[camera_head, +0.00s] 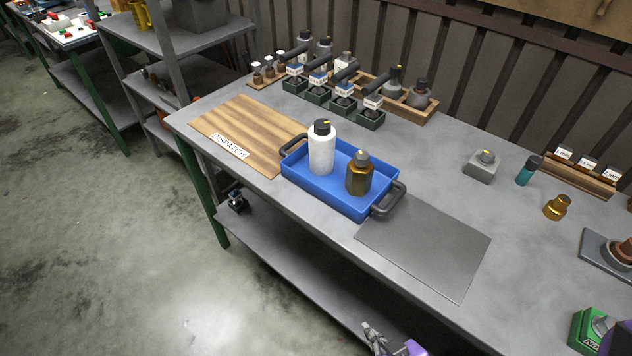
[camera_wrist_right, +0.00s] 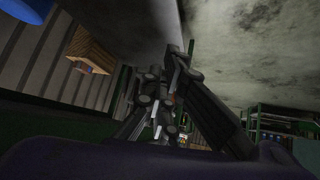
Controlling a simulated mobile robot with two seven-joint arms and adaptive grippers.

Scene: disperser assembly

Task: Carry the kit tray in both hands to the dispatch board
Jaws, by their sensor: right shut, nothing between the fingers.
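The blue kit tray (camera_head: 330,195) sits on the grey bench with a dark handle at each end. A white bottle with a black cap (camera_head: 321,150) and a brown bottle with a grey cap (camera_head: 359,174) stand upright in it. The wooden dispatch board (camera_head: 247,128) lies left of the tray. The tray's left end meets the board's right edge; I cannot tell how far it overlaps. My right gripper (camera_head: 374,336) is low at the bottom of the head view, in front of the bench and away from the tray. Its shut, empty fingers show in the right wrist view (camera_wrist_right: 168,95). My left gripper is out of view.
A grey mat (camera_head: 425,246) lies right of the tray. Green stands (camera_head: 343,110) and a wooden rack (camera_head: 408,110) line the back. A grey block (camera_head: 482,166), teal bottle (camera_head: 528,172) and brass part (camera_head: 557,207) stand to the right. A shelf unit (camera_head: 165,40) is at left.

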